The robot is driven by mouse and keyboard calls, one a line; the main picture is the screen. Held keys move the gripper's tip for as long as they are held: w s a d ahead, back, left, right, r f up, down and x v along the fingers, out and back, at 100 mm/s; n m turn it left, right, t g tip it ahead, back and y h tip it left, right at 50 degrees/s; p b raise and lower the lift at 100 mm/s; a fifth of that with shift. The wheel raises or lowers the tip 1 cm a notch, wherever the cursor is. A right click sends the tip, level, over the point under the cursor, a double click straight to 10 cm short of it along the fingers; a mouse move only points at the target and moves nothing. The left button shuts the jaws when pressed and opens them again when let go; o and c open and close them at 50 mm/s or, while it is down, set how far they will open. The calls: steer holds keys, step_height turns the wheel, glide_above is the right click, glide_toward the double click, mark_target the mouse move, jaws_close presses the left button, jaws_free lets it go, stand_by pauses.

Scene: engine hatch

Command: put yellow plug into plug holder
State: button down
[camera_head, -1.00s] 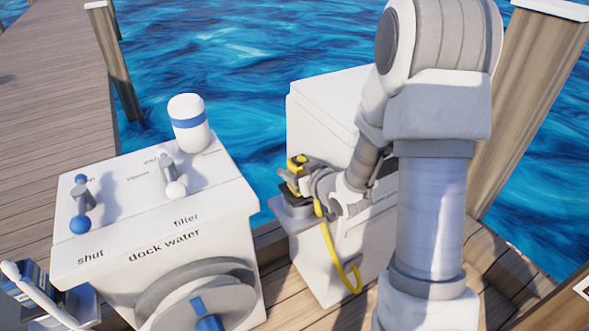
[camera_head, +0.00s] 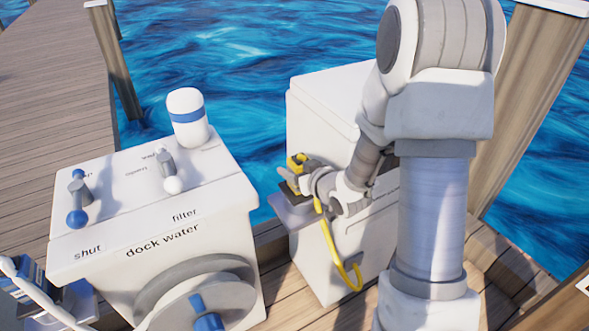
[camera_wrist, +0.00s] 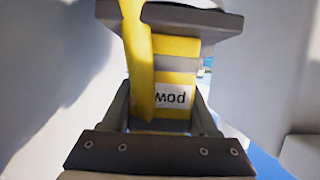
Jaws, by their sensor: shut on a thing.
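The yellow plug (camera_wrist: 178,75) has grey bands and a white label reading "pow", seen upside down in the wrist view. My gripper (camera_wrist: 160,112) is shut on the plug, with a finger on each side. In the head view the plug (camera_head: 297,163) shows at the tip of my gripper (camera_head: 305,180), over a dark block on a small ledge of the white cabinet. The dark block, perhaps the plug holder (camera_head: 288,193), is partly hidden by my gripper. I cannot tell whether the plug is seated in it. A yellow cable (camera_head: 332,250) hangs from the plug.
The white cabinet (camera_head: 325,105) stands right behind my gripper. To the left is a white "dock water" console (camera_head: 150,215) with levers, a blue-banded white cylinder (camera_head: 187,118) and a grey wheel (camera_head: 200,295). Water lies beyond.

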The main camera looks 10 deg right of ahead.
steer(key=shift+c, duration=0.4)
jaws_free()
steer(key=shift+f, duration=0.1)
steer(key=shift+s, duration=0.1)
steer(key=v, duration=0.2)
steer(key=p+v, duration=0.1)
steer(key=v, duration=0.1)
steer(key=p+v, duration=0.1)
steer(key=v, duration=0.1)
steer(key=shift+r, duration=0.25)
steer(key=shift+s+r+p, duration=0.1)
steer(key=shift+r+p, duration=0.1)
steer(key=shift+p, duration=0.5)
steer(key=p+v, duration=1)
steer(key=p, duration=0.9)
steer(key=shift+s+d, duration=0.15)
steer(key=shift+s, duration=0.25)
